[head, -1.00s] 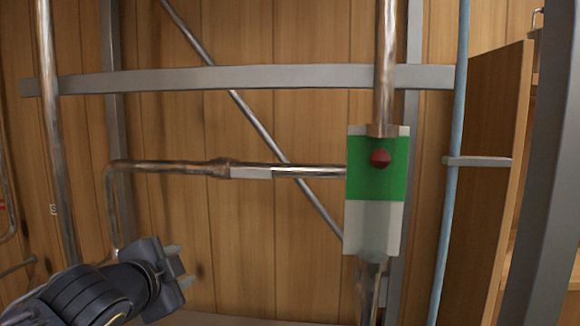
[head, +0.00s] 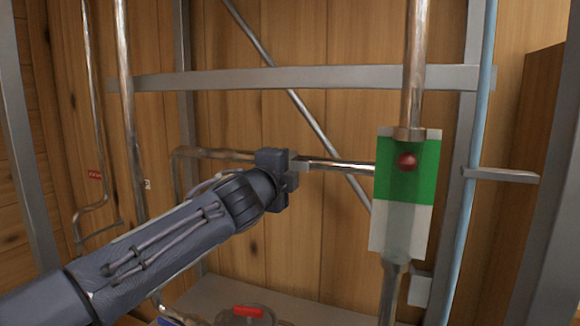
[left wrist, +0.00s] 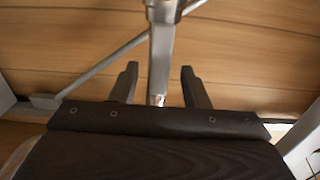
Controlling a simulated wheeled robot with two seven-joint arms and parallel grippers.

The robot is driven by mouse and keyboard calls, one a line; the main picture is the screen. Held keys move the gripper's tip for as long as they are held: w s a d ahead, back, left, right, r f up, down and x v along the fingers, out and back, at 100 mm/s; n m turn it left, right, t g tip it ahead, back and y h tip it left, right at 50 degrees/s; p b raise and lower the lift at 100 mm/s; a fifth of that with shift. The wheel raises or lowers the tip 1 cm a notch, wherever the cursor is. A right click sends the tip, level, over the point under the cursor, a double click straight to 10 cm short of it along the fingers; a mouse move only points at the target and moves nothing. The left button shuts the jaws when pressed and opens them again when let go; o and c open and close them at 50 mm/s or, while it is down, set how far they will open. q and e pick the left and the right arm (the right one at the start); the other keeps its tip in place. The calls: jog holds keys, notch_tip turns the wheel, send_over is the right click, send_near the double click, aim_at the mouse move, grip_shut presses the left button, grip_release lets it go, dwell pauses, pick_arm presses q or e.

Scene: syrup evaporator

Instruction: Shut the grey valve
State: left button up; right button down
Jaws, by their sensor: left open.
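The horizontal pipe (head: 340,167) runs into the left side of the green and white panel. A flat grey piece on this pipe, which looks like the grey valve's handle (head: 302,164), shows just right of my left gripper (head: 293,173). The gripper and wrist hide part of it in the head view. In the left wrist view, my left gripper (left wrist: 159,70) is open, with one finger on each side of a grey bar (left wrist: 161,55). The bar passes between the fingers with a gap on both sides. My right gripper is in neither view.
The green and white panel (head: 405,190) with a red ball (head: 406,161) stands to the right on an upright pipe. A grey crossbar (head: 250,78) runs above. A red handle (head: 248,311) shows low in front. Upright pipes stand at left, before a wooden wall (head: 240,240).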

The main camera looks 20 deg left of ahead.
pick_arm(q)
jog(key=shift+w, duration=0.25)
jog(key=shift+c, duration=0.3)
grip_shut()
